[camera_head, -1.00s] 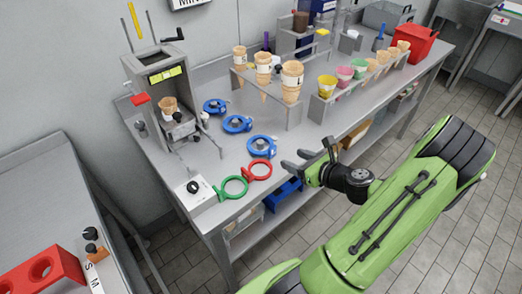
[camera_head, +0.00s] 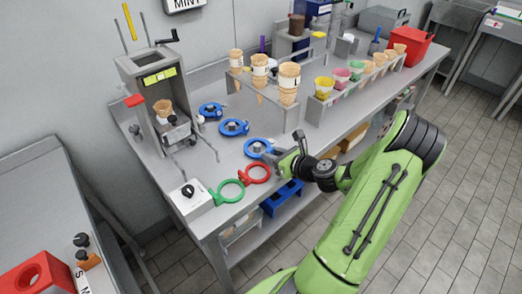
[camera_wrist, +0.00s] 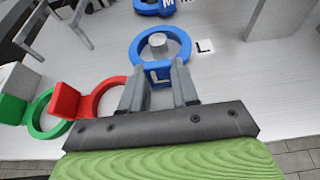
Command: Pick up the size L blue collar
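The size L blue collar (camera_head: 257,148) lies on the steel counter, the nearest of three blue rings. In the wrist view, the L collar (camera_wrist: 135,45) circles a grey post, and its tab marked L points at my gripper (camera_wrist: 160,70). My two fingers stand on either side of this tab, open and very close to it. Whether they touch it is hard to tell. In the head view, my gripper (camera_head: 290,150) is low over the counter's front edge, just right of the collar.
Red (camera_head: 255,174) and green (camera_head: 228,191) rings lie left of my gripper. Another blue collar (camera_head: 234,127) is farther back, with a third behind it. A cone rack (camera_head: 292,117) stands behind my gripper, holding waffle cones.

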